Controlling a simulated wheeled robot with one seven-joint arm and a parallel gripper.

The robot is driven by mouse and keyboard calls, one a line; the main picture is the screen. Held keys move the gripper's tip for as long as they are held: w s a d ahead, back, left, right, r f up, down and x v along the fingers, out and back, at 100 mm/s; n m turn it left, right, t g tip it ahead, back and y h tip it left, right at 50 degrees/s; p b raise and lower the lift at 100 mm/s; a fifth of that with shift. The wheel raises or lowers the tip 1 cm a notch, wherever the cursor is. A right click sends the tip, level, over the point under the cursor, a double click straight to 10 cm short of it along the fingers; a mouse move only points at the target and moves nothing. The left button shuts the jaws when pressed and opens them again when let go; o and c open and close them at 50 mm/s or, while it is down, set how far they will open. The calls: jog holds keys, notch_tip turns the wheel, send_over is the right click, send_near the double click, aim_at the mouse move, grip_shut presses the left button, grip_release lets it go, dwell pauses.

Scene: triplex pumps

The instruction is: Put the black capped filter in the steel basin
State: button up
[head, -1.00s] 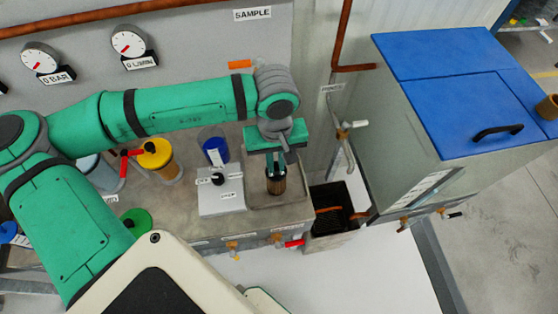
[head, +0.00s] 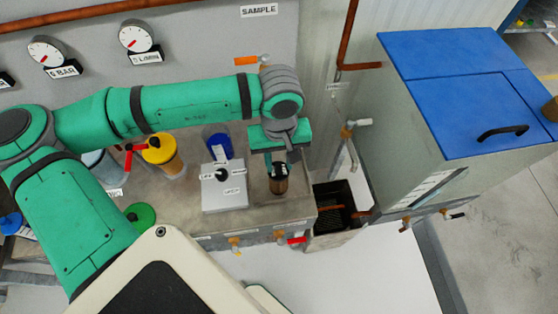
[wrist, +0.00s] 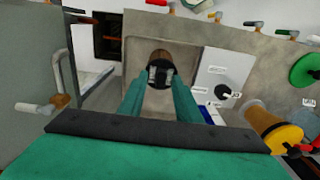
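The filter (head: 278,184) has a brown body and a black cap. It is upright below my gripper (head: 279,163) in the head view. In the wrist view the filter (wrist: 160,56) shows its black cap between the two fingertips of my gripper (wrist: 160,76). The fingers lie against both sides of the cap and look shut on it. The filter is within the outline of the steel basin (head: 304,192), a shallow square tray at the bench's right end. The basin's rim also shows in the wrist view (wrist: 128,60). Whether the filter's base touches the basin floor cannot be told.
A white control box (head: 224,192) with a black knob stands left of the basin. A blue-capped container (head: 216,146) and a yellow-capped one (head: 159,150) stand behind and left. A dark grated sump (head: 334,204) and a blue-lidded tank (head: 455,95) lie to the right.

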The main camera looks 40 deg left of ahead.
notch_tip(320, 180, up, 11)
jog(key=w+d+r+m+t+h, duration=0.2)
jog(key=w+d+t+h, duration=0.1)
jog(key=w+d, duration=0.45)
jog(key=w+d+r+m+t+h, duration=0.2)
jog(key=w+d+m+t+h, duration=0.1)
jog(key=w+d, duration=0.5)
jog(key=w+d+r+t+h, duration=0.65)
jog(key=d+r+t, duration=0.3)
jog(key=d, duration=0.35)
jog(key=s+a+f+n+t+y, duration=0.15)
jog(key=s+f+y, duration=0.25)
jog(key=f, duration=0.5)
jog(key=s+f+n+y, duration=0.3)
jog(key=s+f+y, duration=0.2)
jog(key=f, duration=0.3)
jog(key=s+a+f+n+t+y, duration=0.15)
jog(key=s+f+y, duration=0.25)
jog(key=f, duration=0.5)
jog(key=s+f+m+g, duration=0.1)
jog(key=s+f+m, duration=0.1)
jog(key=s, duration=0.6)
jog(key=s+a+f+m+g, duration=0.1)
jog(key=s+f+m, duration=0.2)
jog(key=s+m, duration=0.2)
jog(key=s+a+f+m+g, duration=0.1)
jog(key=s+f+m, duration=0.2)
jog(key=s, duration=0.8)
jog(key=shift+s+m, duration=0.2)
jog(key=shift+m, duration=0.3)
